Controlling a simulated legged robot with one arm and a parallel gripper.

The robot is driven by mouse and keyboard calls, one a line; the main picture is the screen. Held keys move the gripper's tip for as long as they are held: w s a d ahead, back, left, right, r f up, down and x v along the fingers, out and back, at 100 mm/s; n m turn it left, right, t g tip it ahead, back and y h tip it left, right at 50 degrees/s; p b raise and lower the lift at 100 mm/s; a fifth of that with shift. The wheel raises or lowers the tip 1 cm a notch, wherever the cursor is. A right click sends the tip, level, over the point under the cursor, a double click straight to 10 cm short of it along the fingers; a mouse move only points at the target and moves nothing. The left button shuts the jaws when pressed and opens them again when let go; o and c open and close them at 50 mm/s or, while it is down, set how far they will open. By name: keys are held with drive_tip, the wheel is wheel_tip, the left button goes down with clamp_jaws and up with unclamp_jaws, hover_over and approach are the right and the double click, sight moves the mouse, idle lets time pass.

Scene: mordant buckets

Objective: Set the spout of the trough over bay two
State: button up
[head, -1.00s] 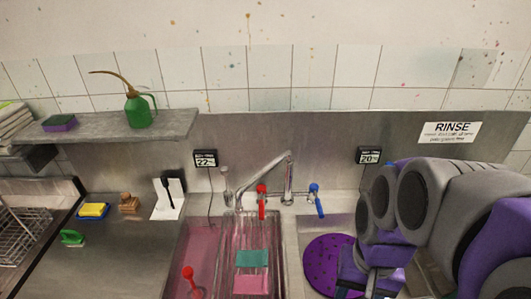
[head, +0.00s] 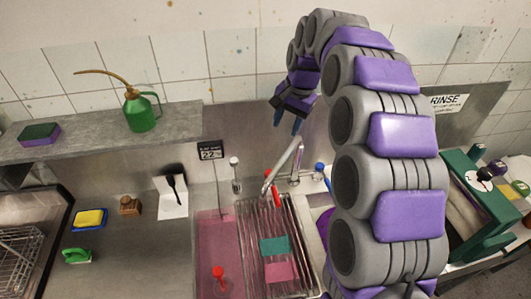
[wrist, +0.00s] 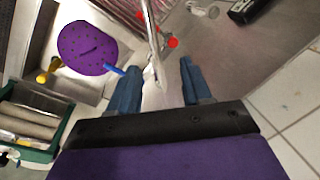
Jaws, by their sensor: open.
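The trough's chrome spout (head: 283,166) rises behind the basins and points left and forward, over the wire rack between the bays. My gripper (head: 287,125) is open, with blue fingers pointing down just above and behind the spout's bend. In the wrist view the spout (wrist: 151,32) runs up from between the open fingers (wrist: 158,82); I cannot tell whether they touch it. The left bay (head: 215,235) is pinkish. The right bay holds a purple perforated disc (wrist: 87,47), clear in the wrist view. In the head view my arm hides most of that bay.
A red tap lever (head: 273,188) and a blue one (head: 320,172) stand beside the spout. The wire rack (head: 262,215) bears teal and pink cloths. A shelf (head: 110,130) with a green oil can (head: 140,110) is at left.

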approach(281, 162)
drive_tip(key=d+r, duration=0.2)
drive_tip(key=d, duration=0.2)
drive_tip(key=a+f, duration=0.8)
drive_tip(key=w+d+f, duration=0.1)
drive_tip(key=d+f, duration=0.2)
drive_tip(key=d, duration=0.2)
drive_tip(key=shift+w+f, duration=0.15)
drive_tip(key=shift+w, duration=0.2)
drive_tip(key=a, duration=0.2)
drive_tip(key=s+a, duration=0.1)
drive_tip(key=a, duration=0.1)
drive_tip(key=shift+s+r, duration=0.1)
drive_tip(key=shift+r, duration=0.2)
drive_tip(key=shift+c, duration=2.2)
drive_tip(key=d, duration=0.2)
drive_tip(key=shift+d+r, duration=0.1)
drive_tip(key=shift+d, duration=0.2)
clamp_jaws()
drive_tip(key=shift+a, duration=0.45)
